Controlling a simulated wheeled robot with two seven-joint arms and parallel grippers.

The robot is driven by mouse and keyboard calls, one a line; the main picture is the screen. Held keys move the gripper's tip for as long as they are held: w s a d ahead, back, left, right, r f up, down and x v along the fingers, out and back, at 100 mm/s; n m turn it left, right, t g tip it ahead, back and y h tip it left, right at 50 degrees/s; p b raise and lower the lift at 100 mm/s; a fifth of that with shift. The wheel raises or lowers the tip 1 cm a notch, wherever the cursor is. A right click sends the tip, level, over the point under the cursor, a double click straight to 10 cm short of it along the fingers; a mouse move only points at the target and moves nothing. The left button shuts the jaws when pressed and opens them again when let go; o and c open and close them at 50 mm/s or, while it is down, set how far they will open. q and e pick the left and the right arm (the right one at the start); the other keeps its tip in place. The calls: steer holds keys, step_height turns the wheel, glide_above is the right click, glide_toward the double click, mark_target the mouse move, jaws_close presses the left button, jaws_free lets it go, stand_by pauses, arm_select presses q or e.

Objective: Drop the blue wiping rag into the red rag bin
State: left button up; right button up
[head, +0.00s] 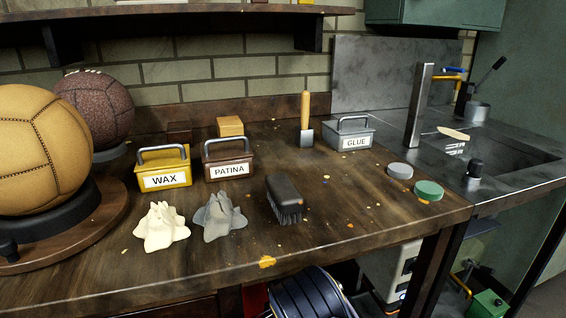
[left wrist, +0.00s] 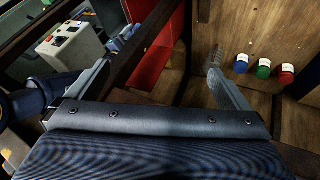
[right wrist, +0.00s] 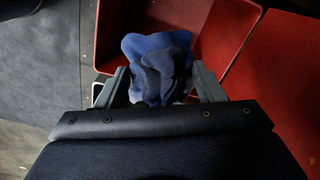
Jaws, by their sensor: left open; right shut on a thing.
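The blue rag (right wrist: 160,58) is a crumpled bundle in the right wrist view. My right gripper (right wrist: 160,72) is shut on it, one finger on each side. Behind it in that view is a red open bin (right wrist: 222,32). The rag overlaps the bin's near left part in the picture; I cannot tell how high above it the rag is. A red surface (left wrist: 158,55) also shows in the left wrist view. My left gripper (left wrist: 157,75) is open with nothing between its fingers. The head view shows neither gripper's fingers.
The workbench (head: 330,232) carries a cream rag (head: 161,227), a grey rag (head: 219,217), a brush (head: 285,198), wax (head: 164,168), patina (head: 229,163) and glue (head: 349,135) boxes. A second red panel (right wrist: 278,85) lies right of the bin. A sink (head: 505,150) is at the right.

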step_height(320, 180, down, 5)
steer(key=b, duration=0.3)
steer(key=shift+f, duration=0.1)
steer(key=o, duration=1.1)
steer(key=shift+c, duration=0.2)
step_height(320, 180, up, 8)
steer(key=p, duration=0.2)
steer(key=shift+f+p, duration=0.1)
steer(key=shift+p, duration=0.25)
